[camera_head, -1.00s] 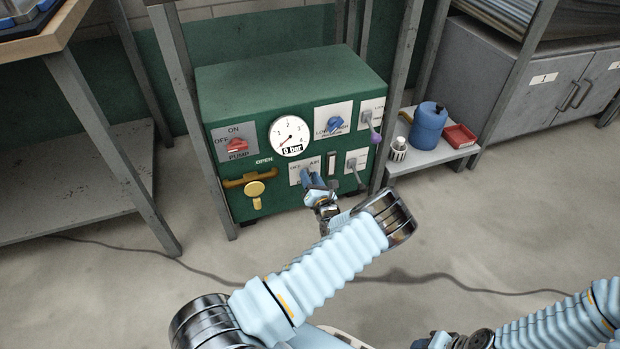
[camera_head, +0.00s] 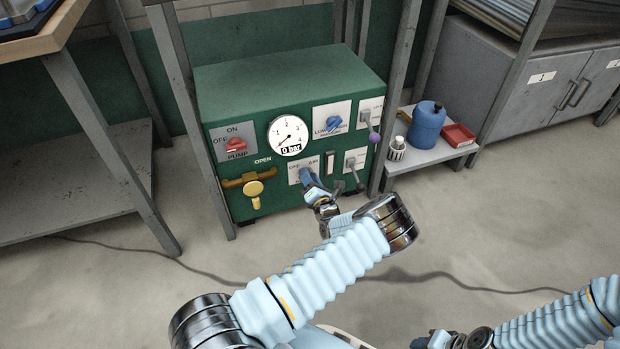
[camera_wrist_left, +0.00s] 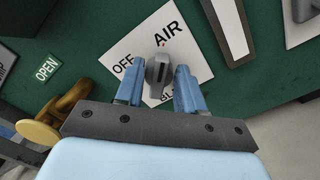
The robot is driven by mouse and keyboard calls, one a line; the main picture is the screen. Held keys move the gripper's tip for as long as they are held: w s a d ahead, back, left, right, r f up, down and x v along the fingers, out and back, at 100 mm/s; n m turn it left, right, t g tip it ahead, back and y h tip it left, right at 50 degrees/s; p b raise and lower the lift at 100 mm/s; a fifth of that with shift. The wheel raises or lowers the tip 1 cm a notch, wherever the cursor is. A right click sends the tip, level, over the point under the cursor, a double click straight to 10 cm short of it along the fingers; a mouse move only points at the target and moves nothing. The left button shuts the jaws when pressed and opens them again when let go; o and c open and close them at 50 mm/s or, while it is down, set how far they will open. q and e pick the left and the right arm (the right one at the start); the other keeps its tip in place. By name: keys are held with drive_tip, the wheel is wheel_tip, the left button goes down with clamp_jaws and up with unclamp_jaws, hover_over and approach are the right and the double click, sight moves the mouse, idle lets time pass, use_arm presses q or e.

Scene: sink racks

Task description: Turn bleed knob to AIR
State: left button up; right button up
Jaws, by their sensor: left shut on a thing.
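The bleed knob (camera_wrist_left: 157,71) is a dark grey ridged knob on a white plate (camera_wrist_left: 195,62) marked OFF and AIR. In the left wrist view its narrow ridge points up the picture, roughly towards the word AIR. I cannot tell whether it lines up exactly. My left gripper (camera_wrist_left: 156,78) has its blue fingers on either side of the knob and is shut on it. In the head view the left gripper (camera_head: 308,177) covers the knob at the green unit's lower front. My right gripper (camera_head: 424,342) shows only partly at the bottom edge; its fingers are unclear.
The green unit (camera_head: 285,80) carries a red pump knob (camera_head: 236,144), a gauge (camera_head: 288,134) reading 0 bar, a blue knob (camera_head: 334,124) and a yellow valve handle (camera_head: 253,188). A low stand (camera_head: 425,155) holds a blue jug (camera_head: 427,124). Metal posts stand close by.

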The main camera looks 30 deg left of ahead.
use_arm(q)
drive_tip(key=o, duration=1)
drive_tip(key=p+v, duration=0.1)
drive_tip(key=v, duration=1.2)
drive_tip(key=shift+s+d, duration=0.25)
drive_tip(key=shift+s, duration=0.05)
